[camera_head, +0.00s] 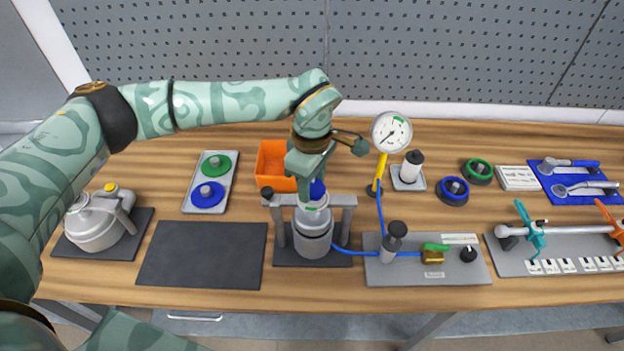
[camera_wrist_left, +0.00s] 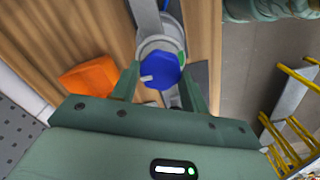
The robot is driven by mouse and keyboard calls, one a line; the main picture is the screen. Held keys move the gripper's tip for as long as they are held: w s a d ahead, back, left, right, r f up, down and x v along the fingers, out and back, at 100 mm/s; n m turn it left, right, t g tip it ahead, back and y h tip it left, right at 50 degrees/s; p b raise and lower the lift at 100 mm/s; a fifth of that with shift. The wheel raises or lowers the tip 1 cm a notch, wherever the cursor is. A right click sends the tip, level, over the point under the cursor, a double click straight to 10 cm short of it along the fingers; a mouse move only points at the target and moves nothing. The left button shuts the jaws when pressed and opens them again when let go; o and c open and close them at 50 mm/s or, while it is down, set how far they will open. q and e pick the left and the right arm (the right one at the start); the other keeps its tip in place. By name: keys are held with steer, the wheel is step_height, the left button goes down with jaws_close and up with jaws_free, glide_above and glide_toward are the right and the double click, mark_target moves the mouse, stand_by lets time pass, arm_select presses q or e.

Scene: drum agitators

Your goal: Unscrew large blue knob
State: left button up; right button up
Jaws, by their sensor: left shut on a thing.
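The large blue knob (camera_head: 318,189) sits on top of the grey agitator vessel (camera_head: 313,240), at the grey bracket (camera_head: 345,201) that spans it. My left gripper (camera_head: 312,194) reaches down onto the knob from above and is shut on it, hiding part of it. In the left wrist view the blue knob (camera_wrist_left: 158,71) lies between the two green fingers of the left gripper (camera_wrist_left: 158,85), with the vessel beyond it. My right gripper is not in view.
An orange bin (camera_head: 272,168) stands just behind the vessel. A pressure gauge (camera_head: 391,132) and a grey valve plate (camera_head: 455,268) are to the right, joined by blue hose. A tray with green and blue discs (camera_head: 222,183) is left; a dark mat (camera_head: 203,254) lies bare.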

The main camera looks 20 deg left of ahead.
mark_target(312, 187)
arm_select(q)
steer(key=n, duration=0.5)
steer(key=n+b, duration=0.1)
steer(key=n, duration=0.5)
steer(key=shift+s, duration=0.15)
stand_by(0.3)
steer(key=o, duration=1)
step_height(312, 187, up, 16)
steer(key=b, duration=0.1)
steer(key=shift+r, duration=0.15)
